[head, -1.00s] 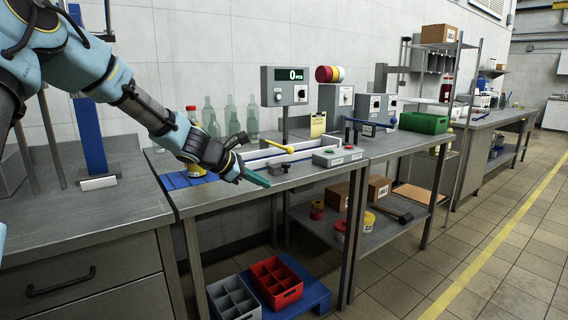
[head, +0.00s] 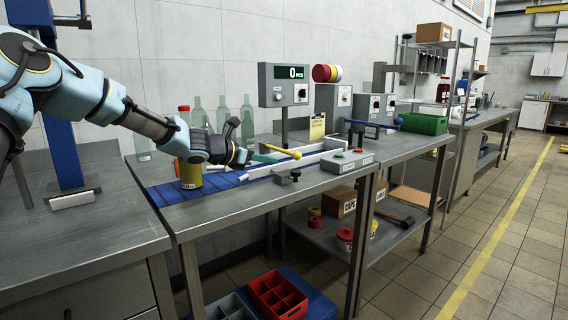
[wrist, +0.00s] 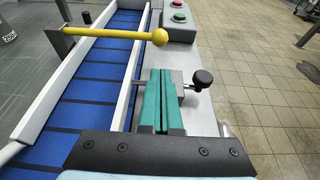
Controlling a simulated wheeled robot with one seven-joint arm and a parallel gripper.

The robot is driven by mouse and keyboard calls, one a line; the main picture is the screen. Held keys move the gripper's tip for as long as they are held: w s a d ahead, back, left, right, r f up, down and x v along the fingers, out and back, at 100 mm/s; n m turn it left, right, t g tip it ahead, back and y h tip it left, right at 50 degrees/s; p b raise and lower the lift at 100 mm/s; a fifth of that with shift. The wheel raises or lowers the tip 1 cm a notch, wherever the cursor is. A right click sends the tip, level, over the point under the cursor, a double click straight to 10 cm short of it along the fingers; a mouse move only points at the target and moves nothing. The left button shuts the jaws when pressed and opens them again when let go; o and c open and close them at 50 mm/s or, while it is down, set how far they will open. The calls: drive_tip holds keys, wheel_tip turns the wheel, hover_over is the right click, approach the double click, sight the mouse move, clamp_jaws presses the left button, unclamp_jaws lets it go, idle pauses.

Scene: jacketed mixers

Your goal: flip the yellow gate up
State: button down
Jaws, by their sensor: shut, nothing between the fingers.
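The yellow gate (head: 280,151) is a thin yellow rod with a ball end, lying roughly level across the blue conveyor. In the wrist view the rod (wrist: 110,33) runs from a dark bracket at left to its ball over the near rail. My gripper (head: 272,158) is shut and empty, its teal fingers just short of the ball. In the wrist view my fingertips (wrist: 161,72) point towards the ball with a small gap showing between them. The exact height of the fingers against the rod is hard to tell.
A black knob (wrist: 202,79) on a clamp sits right of my fingers. A button box (head: 346,161) stands beyond on the bench edge. A counter display (head: 287,85) rises behind.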

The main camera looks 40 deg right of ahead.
idle(0.3)
drive_tip(key=p+x, duration=0.2)
drive_tip(key=x, duration=0.8)
